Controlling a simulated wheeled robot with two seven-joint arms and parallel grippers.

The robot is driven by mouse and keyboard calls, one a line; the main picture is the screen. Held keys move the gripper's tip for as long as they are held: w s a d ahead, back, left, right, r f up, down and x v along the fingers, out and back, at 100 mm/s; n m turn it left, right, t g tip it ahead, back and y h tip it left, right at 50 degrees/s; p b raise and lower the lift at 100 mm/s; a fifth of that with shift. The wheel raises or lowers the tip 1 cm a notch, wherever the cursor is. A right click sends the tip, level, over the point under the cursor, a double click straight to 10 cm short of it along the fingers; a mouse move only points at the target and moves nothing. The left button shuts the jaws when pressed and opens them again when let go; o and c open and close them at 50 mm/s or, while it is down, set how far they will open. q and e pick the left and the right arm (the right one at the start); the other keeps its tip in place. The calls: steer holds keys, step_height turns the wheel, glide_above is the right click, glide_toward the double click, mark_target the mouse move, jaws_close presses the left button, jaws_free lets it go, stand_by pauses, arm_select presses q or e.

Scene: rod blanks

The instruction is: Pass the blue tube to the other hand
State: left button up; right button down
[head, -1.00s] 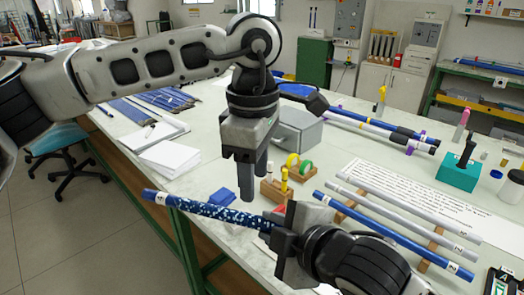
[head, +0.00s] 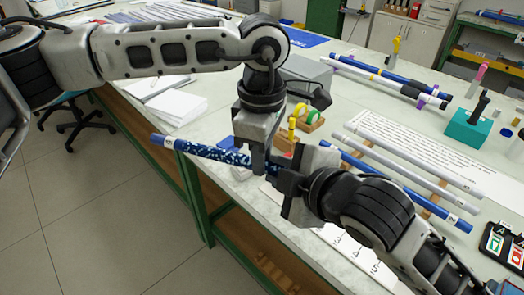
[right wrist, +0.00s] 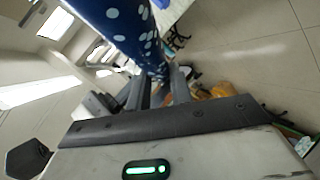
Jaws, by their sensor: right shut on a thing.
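The blue tube (head: 203,151), with white speckles and a plain blue labelled end, is held in the air above the table's near edge, pointing left and slightly up. My right gripper (head: 284,181) is shut on its right end. In the right wrist view the speckled tube (right wrist: 128,28) runs up from between the fingers of my right gripper (right wrist: 158,88). My left gripper (head: 257,162) points down at the tube, just left of the right gripper. Its fingers overlap the tube in the picture; whether they are closed on it is hidden.
On the table (head: 205,82), a plain blue tube (head: 440,212) and grey tubes (head: 420,165) lie on a wooden rack behind my right arm. A teal block (head: 474,132) and tape rolls on a wooden stand (head: 310,117) stand farther back. Open floor lies at the left.

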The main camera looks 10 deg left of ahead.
arm_select(q)
jaws_close()
arm_select(e)
steer(key=c, duration=1.2)
jaws_free()
steer(key=shift+o, duration=0.2)
steer(key=shift+r, duration=0.1)
arm_select(q)
steer(key=shift+s, duration=0.1)
